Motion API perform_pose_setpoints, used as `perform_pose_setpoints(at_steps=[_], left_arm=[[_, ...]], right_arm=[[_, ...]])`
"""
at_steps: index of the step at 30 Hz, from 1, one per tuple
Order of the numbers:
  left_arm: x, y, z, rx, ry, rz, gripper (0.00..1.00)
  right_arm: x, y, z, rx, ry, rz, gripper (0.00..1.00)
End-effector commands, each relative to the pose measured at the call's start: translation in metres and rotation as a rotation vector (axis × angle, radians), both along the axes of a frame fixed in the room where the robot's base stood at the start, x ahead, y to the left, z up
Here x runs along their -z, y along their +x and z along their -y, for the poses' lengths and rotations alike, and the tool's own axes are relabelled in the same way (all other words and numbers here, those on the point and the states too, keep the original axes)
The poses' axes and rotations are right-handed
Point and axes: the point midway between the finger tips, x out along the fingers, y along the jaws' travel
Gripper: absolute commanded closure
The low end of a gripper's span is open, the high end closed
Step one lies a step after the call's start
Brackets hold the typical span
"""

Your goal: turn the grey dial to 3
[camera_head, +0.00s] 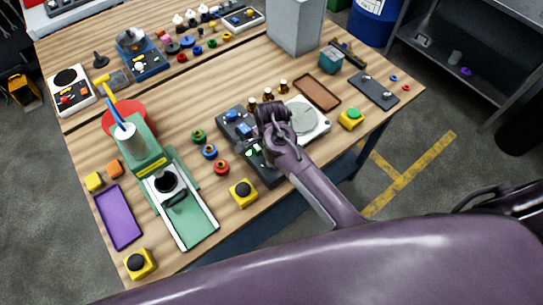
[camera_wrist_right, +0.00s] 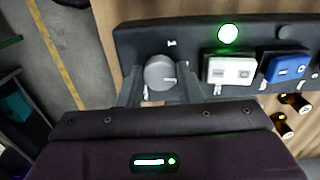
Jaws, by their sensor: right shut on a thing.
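The grey dial (camera_wrist_right: 160,73) sits at the left end of a dark control panel (camera_wrist_right: 195,35) in the right wrist view. My right gripper (camera_wrist_right: 160,88) has one finger on each side of the dial and is shut on it. A small white mark shows above the dial and a pale mark at its lower left; I cannot read any number. In the head view the panel (camera_head: 268,175) lies under my right gripper (camera_head: 268,122), which hides the dial. My left gripper is not in view.
The panel also carries a lit green lamp (camera_wrist_right: 228,34), a white switch block (camera_wrist_right: 231,70) and a blue switch (camera_wrist_right: 288,68). Small brown bottles (camera_wrist_right: 283,131) stand close beside it. A white round-topped device (camera_head: 314,112) and a yellow button box (camera_head: 243,193) are nearby.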

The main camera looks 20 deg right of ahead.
Motion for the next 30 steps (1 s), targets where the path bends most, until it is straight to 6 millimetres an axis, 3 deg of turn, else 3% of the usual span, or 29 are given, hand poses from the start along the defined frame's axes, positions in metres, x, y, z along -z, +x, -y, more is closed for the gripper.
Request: perform_pose_setpoints(at_steps=[18,30], left_arm=[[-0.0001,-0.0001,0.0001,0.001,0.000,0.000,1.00],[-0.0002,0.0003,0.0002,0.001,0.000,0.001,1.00]], right_arm=[[-0.0010,0.0014,0.0009,0.582,-0.001,0.004,0.91],[-0.0009,0.0014,0.0011,0.853,0.001,0.004,0.91]])
